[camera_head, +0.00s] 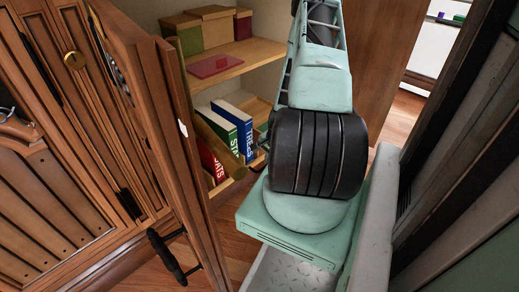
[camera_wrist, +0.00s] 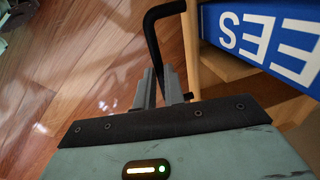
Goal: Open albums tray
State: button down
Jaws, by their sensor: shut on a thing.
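The albums tray (camera_head: 226,187) is a light wooden tray low in the open cabinet, holding upright albums: a red one (camera_head: 211,163), a green one (camera_head: 232,125) and a blue one (camera_head: 240,136). In the wrist view, the tray's wooden edge (camera_wrist: 221,62) and the blue album (camera_wrist: 265,38) show at right. My gripper (camera_wrist: 158,84) is shut on a black bar handle (camera_wrist: 163,13) beside the tray's wooden front. In the head view my arm hides most of the gripper and the tray's right part.
A wooden cabinet door (camera_head: 150,110) with a black handle (camera_head: 166,257) stands open left of the tray. Above it, a shelf (camera_head: 250,55) holds a flat red book (camera_head: 215,66) and boxes (camera_head: 214,25). Wooden floor (camera_wrist: 95,75) shows beside the tray.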

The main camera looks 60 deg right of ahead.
jog(key=s+a+p, duration=0.3)
jog(key=s, duration=0.8)
jog(key=shift+s+a, duration=0.25)
jog(key=shift+a, duration=0.05)
jog(key=c, duration=1.5)
grip_release()
jog(key=shift+c, duration=0.2)
jog(key=shift+o, duration=0.3)
jog(key=s+a+r+p, duration=0.1)
jog(key=s+r+p, duration=0.2)
jog(key=r+p, duration=0.5)
notch_tip(320, 180, up, 9)
jog(key=shift+r, duration=0.1)
